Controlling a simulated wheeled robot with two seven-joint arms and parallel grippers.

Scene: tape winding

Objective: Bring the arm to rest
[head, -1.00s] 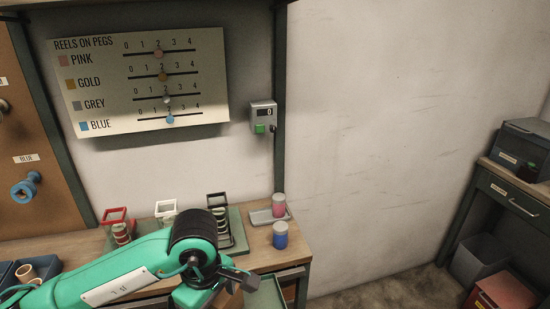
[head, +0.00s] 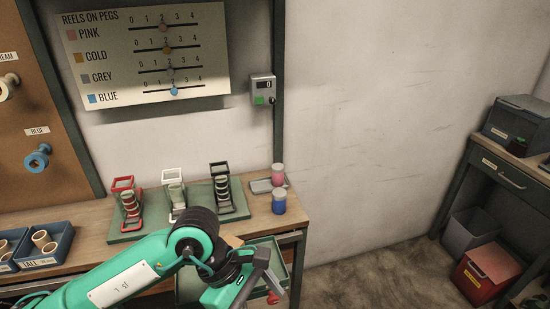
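My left arm comes in from the lower left in the head view, and its gripper (head: 262,277) hangs in front of the workbench (head: 168,243), over an open green drawer or tray (head: 188,287). The dark fingers are seen side-on, so whether they are open or shut is unclear. My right gripper is out of view.
Red, white and black stands (head: 123,184) with reels sit on a green board (head: 205,190). Pink (head: 278,174) and blue (head: 279,203) jars stand near the bench's right end. Blue bins (head: 58,245) are at left. Open floor (head: 370,280) lies to the right.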

